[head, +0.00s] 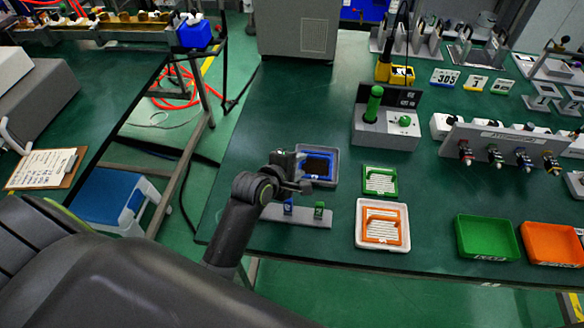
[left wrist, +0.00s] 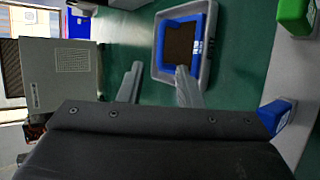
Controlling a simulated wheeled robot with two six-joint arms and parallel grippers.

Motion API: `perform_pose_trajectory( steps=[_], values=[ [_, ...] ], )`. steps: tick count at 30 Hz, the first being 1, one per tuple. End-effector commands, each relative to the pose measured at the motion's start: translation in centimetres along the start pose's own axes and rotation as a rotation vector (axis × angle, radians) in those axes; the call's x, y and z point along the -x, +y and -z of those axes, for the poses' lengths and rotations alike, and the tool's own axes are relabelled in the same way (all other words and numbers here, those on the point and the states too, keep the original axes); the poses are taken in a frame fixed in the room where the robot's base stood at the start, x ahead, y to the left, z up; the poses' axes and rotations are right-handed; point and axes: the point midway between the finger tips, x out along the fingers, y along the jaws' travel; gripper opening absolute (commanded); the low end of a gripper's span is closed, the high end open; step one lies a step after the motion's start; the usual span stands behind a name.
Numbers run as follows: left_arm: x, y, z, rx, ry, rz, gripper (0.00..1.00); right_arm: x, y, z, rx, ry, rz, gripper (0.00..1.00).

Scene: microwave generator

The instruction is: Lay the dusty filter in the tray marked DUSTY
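A blue-framed filter with a dark brown face (head: 318,165) lies in a grey holder (head: 331,181) at the table's middle. It also shows in the left wrist view (left wrist: 182,44). Its face is darker than the pale ones of the green-framed filter (head: 380,181) and the orange-framed filter (head: 382,239). My left gripper (head: 297,173) is at the holder's left side; its fingers (left wrist: 158,70) are apart with nothing between them, one tip near the blue frame's edge. A green tray (head: 487,238) and an orange tray (head: 553,243) stand at the right, empty; their front labels are too small to read.
A grey bar with a blue and a green block (head: 297,216) lies just in front of the holder. A grey control box with a green knob (head: 386,128) stands behind the filters. Clear table lies between the orange-framed filter and the green tray.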

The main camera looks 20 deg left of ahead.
Motion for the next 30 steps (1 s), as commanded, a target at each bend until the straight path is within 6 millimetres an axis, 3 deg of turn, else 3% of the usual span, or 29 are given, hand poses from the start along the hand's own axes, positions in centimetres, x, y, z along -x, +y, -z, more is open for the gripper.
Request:
perform_pose_trajectory(
  steps=[3, 9, 30],
  values=[
    [1.6, 0.0, 0.0, 0.001, 0.000, -0.001, 0.32, 0.0, 0.0, 0.0, 0.000, 0.000, 0.000, 0.36],
    [3.0, 0.0, 0.0, 0.001, -0.001, 0.000, 0.32, 0.0, -0.1, 0.0, 0.000, -0.001, 0.001, 0.36],
    [3.2, 0.0, 0.0, 0.001, -0.001, 0.000, 0.32, 0.0, -0.4, 0.0, -0.002, 0.000, 0.005, 0.36]
  ],
)
